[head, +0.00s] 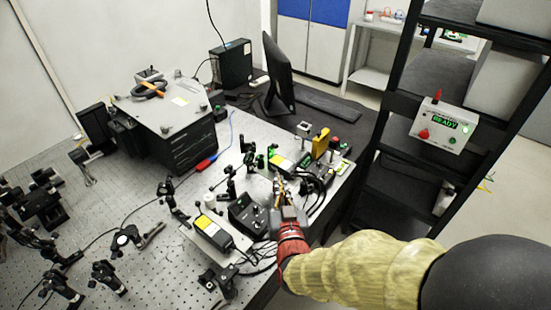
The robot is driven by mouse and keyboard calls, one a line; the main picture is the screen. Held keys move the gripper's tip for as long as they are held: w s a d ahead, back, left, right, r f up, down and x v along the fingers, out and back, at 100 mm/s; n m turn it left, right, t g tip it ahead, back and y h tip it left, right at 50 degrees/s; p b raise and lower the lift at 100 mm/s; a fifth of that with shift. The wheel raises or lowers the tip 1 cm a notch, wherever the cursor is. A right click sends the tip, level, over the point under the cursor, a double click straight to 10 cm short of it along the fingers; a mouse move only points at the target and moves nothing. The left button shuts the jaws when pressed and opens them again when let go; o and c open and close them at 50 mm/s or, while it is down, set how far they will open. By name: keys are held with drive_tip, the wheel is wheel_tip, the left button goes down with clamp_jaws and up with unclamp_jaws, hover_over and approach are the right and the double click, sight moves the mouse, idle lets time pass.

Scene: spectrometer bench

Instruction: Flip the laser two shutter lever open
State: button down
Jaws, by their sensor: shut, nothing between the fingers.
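My gripper (281,186) is shut and empty, at the end of my red and yellow-sleeved arm, over the right part of the optical bench. Two boxes with yellow labels are near it. One dark box (213,233) lies to its lower left, and a smaller one (279,163) lies just behind it. I cannot tell which is laser two. The shutter lever is too small or hidden to make out, and I cannot tell whether the gripper touches anything.
A black control box (247,214) sits left of the gripper, with dark cables (318,187) to its right. Small optic mounts (172,200) stand close by on the perforated bench (150,250). A black shelf rack holds a box reading READY (441,124) at right.

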sight(274, 162)
drive_tip(key=w, duration=0.4)
drive_tip(key=w+a+b, duration=0.1)
drive_tip(key=w, duration=0.4)
drive_tip(key=w+f+b, duration=0.1)
drive_tip(key=w, duration=0.4)
drive_tip(key=shift+a, duration=0.35)
drive_tip(key=shift+s, duration=0.1)
